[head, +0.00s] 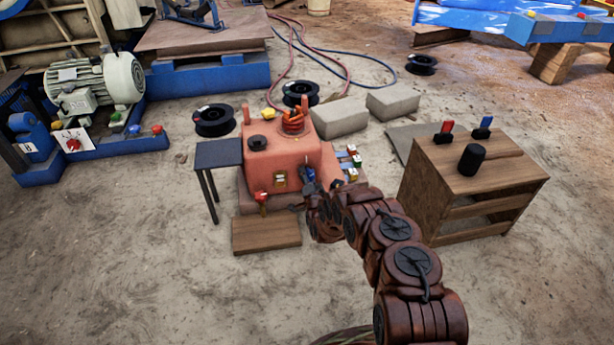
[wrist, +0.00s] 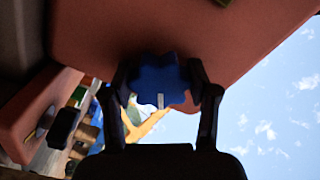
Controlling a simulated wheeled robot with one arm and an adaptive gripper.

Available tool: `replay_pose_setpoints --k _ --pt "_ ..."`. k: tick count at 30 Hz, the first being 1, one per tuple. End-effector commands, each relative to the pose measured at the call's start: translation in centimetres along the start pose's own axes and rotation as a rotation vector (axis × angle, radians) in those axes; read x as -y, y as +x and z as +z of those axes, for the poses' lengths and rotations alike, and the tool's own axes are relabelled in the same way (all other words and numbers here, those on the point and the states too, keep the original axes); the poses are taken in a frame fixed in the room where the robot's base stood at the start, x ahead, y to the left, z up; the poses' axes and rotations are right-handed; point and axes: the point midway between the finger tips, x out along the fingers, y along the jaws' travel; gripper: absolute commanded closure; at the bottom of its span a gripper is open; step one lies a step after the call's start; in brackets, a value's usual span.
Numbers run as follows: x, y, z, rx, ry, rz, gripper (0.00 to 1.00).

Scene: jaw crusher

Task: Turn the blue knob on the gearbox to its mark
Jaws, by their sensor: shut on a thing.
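The gearbox (head: 275,158) is a salmon-red housing standing on the ground in the middle of the head view. The blue knob (head: 309,174) is on its front face near the right corner. In the wrist view the knob (wrist: 158,82) is lobed, with a pale pointer line near its lower edge. My gripper (wrist: 162,92) has one finger on each side of the knob and is shut on it. In the head view my gripper (head: 315,187) is small and partly covers the knob. I cannot make out the mark on the gearbox.
A small dark table (head: 219,154) stands left, a wooden cabinet (head: 470,180) right. A wooden board (head: 266,233) lies in front. Several small coloured parts sit right of the gearbox.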

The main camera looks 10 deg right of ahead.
Motion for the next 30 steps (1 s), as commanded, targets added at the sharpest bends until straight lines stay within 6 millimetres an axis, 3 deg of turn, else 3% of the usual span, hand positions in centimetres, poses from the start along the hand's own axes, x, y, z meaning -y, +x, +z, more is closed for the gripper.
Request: replay_pose_setpoints --k 30 --pt "-0.06 -0.06 -0.10 0.001 -0.830 0.000 0.76"
